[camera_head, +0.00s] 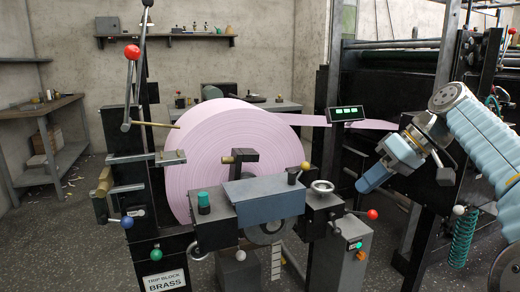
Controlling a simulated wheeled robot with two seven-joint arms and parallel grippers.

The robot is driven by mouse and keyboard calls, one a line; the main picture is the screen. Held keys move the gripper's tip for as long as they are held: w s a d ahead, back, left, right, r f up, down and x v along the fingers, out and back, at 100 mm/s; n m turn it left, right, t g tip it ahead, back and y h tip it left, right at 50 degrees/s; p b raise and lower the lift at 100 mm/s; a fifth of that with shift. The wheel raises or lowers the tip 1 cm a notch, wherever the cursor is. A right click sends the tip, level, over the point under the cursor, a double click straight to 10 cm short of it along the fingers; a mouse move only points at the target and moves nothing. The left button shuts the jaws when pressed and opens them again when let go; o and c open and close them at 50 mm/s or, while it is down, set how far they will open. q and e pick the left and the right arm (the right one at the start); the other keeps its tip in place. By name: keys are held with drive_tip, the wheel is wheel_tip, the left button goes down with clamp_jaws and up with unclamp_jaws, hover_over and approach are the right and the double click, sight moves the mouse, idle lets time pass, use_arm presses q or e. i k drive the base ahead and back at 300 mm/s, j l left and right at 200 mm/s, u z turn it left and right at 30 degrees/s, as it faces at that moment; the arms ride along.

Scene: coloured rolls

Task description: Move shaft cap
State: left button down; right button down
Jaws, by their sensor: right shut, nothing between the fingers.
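A large pink roll (205,140) stands upright in the dark machine frame at the centre. At its middle is a dark shaft fitting (243,156) with a small brass-coloured end (227,159); I cannot tell for certain which part is the shaft cap. My right gripper (368,184) comes in from the right, its blue fingers pointing down and left. It is shut and empty, in the picture to the right of the roll and apart from the shaft fitting. My left gripper is not in view.
A blue-grey block (264,198) sits in front of the roll's lower part. A red-knobbed lever (372,214) and a grey control box (345,250) stand below my right gripper. A tall red-knobbed lever (131,53) rises at left. A sign (166,281) reads "TRIP BLOCK BRASS".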

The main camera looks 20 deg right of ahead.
sight(239, 156)
drive_tip(key=i, duration=1.3)
